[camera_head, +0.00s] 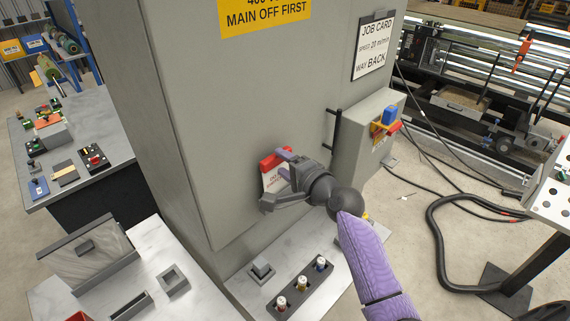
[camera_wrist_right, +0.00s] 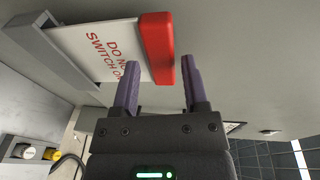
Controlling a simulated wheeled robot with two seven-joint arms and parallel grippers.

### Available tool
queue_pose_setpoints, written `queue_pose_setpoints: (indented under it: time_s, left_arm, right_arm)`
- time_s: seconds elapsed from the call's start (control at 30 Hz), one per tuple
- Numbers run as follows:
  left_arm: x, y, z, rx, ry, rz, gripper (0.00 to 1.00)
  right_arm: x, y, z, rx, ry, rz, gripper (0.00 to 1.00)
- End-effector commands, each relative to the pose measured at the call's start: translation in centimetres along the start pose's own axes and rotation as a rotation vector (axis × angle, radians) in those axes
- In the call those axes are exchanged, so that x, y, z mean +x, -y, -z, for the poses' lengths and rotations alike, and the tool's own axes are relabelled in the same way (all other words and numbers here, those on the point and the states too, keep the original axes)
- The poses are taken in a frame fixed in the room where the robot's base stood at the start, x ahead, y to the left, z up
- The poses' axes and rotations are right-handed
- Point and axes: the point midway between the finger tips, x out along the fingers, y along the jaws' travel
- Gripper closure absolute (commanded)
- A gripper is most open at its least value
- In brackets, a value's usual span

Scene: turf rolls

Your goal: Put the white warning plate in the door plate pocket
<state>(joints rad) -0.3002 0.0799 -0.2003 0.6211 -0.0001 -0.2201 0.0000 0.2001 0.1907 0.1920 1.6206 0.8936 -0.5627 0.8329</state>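The white warning plate (camera_head: 271,181) has a red top edge and red lettering, and it stands against the grey cabinet door. In the right wrist view the plate (camera_wrist_right: 98,47) has its far end at the grey door plate pocket (camera_wrist_right: 52,50) and seems to sit in it; how deep is hidden. My right gripper (camera_head: 284,163) is at the plate's red edge. In the wrist view its two purple fingers (camera_wrist_right: 157,82) are apart, with the red edge between or just beyond their tips and a gap beside it. My left gripper is out of view.
The cabinet door (camera_head: 225,110) has a black handle (camera_head: 334,130), with a switch box (camera_head: 368,140) to its right. A pale bench below holds a dark block (camera_head: 300,289) with several coloured-topped pieces. A grey side table (camera_head: 110,150) stands at left. Cables lie on the floor at right.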

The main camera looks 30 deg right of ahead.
Motion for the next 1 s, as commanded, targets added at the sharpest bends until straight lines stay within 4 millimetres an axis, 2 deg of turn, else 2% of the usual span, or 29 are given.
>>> queue_pose_setpoints:
  time_s: [0.37, 0.47, 0.7, 0.8, 1.0]
  left_arm:
    - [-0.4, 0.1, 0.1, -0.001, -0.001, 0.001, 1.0]
    - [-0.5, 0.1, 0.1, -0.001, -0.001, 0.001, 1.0]
    - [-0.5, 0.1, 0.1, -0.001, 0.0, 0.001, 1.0]
    - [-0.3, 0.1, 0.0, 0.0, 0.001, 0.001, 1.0]
    - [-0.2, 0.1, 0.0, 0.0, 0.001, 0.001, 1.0]
  right_arm:
    - [-0.1, 0.6, 0.0, 0.0, 0.0, 0.0, 0.29]
    - [-1.8, 0.3, 0.0, 0.0, -0.001, -0.001, 0.29]
    - [-8.6, 0.1, 0.0, -0.002, -0.001, -0.003, 0.29]
    - [-10.5, 0.1, 0.0, -0.001, 0.0, -0.003, 0.29]
    - [-12.1, 0.3, 0.0, -0.001, 0.001, 0.0, 0.29]
